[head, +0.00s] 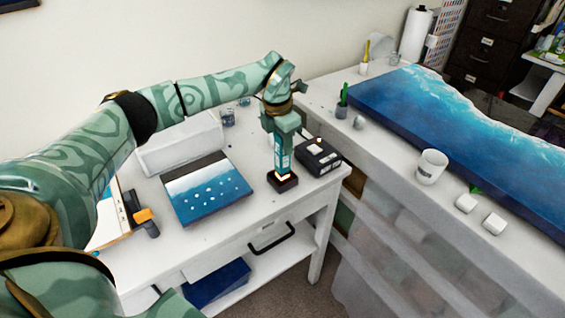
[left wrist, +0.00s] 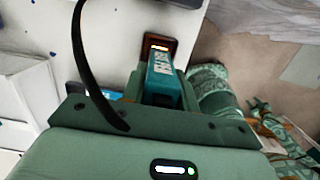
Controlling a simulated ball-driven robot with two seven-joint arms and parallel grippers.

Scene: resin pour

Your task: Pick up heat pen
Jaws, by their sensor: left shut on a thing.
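The heat pen (head: 280,156) is a slim teal stick with a pale label, upright near the front right corner of the white table. Its lower end glows orange at a small dark square stand (head: 284,183). I cannot tell whether the pen rests in the stand or hangs just above it. My left gripper (head: 281,138) comes from above and is shut on the pen's upper part. In the left wrist view the pen (left wrist: 163,82) juts out past the gripper towards the stand (left wrist: 174,47). My right gripper does not show clearly in either view.
A black box (head: 318,156) stands close right of the pen. A blue-and-white resin panel (head: 208,190) lies to the left, with a white box (head: 180,145) behind it. Small glass cups (head: 228,118) stand at the back. A counter with a large ocean panel (head: 430,112) is at right.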

